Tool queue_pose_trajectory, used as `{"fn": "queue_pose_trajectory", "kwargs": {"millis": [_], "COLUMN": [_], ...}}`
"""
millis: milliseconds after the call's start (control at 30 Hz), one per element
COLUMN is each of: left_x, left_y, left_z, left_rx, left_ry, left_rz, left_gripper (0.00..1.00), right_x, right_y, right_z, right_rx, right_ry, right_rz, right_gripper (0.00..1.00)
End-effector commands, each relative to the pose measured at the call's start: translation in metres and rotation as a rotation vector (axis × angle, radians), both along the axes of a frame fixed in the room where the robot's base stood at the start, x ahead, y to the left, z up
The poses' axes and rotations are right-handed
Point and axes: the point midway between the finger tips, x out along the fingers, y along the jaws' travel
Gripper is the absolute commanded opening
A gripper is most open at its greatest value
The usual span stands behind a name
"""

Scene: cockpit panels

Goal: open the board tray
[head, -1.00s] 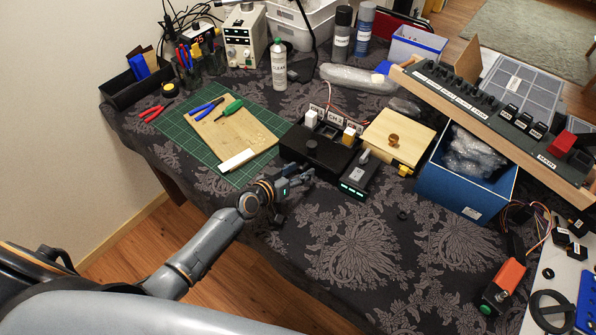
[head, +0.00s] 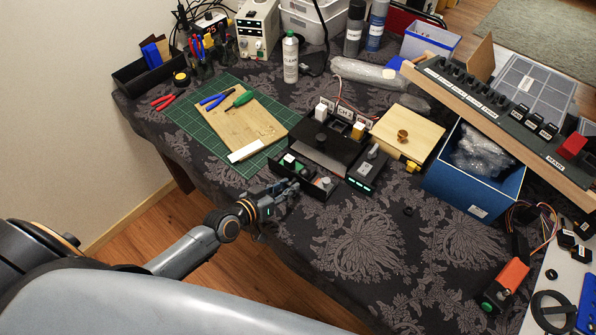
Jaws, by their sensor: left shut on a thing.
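The black box (head: 326,138) stands near the middle of the table, with white and yellow blocks and a "CH 2" label on its top. The board tray (head: 311,184) sticks out of its front side toward me. Small green and white pieces and a grey knob (head: 326,183) show in or on the tray. My left gripper (head: 287,189) is at the tray's near left front and is shut on it. The exact grip point is hidden by the fingers. My right gripper is not in view.
A black module (head: 367,169) with green lights stands right beside the tray. A wooden-lidded box (head: 408,134) and a blue bin (head: 468,181) are farther right. A green cutting mat (head: 190,123) with a wooden board lies left. The cloth in front is mostly clear.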

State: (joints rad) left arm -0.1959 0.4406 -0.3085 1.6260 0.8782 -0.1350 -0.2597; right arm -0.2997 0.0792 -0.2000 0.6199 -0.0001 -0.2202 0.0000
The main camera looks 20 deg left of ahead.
Motion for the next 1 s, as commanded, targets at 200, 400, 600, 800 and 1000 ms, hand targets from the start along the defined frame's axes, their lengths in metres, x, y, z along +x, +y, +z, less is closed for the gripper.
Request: {"fn": "queue_pose_trajectory", "kwargs": {"millis": [200, 400, 600, 800, 1000], "left_x": [-0.006, -0.006, -0.006, -0.007, -0.025], "left_y": [0.002, 0.002, 0.002, 0.002, 0.01], "left_z": [0.002, 0.002, 0.002, 0.002, 0.008], "left_rx": [-0.002, -0.002, -0.002, -0.002, 0.0], "left_ry": [-0.003, -0.003, -0.003, -0.003, -0.002], "left_rz": [0.001, 0.001, 0.001, 0.001, 0.0], "left_gripper": [0.0, 0.33, 0.5, 0.5, 0.5], "right_x": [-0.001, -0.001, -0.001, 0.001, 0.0], "right_y": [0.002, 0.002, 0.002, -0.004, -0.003], "right_z": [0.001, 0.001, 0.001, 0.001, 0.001], "right_rx": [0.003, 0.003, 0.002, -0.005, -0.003], "right_ry": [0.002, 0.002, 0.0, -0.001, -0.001], "right_rz": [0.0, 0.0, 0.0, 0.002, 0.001], "right_gripper": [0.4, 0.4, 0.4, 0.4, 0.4]}}
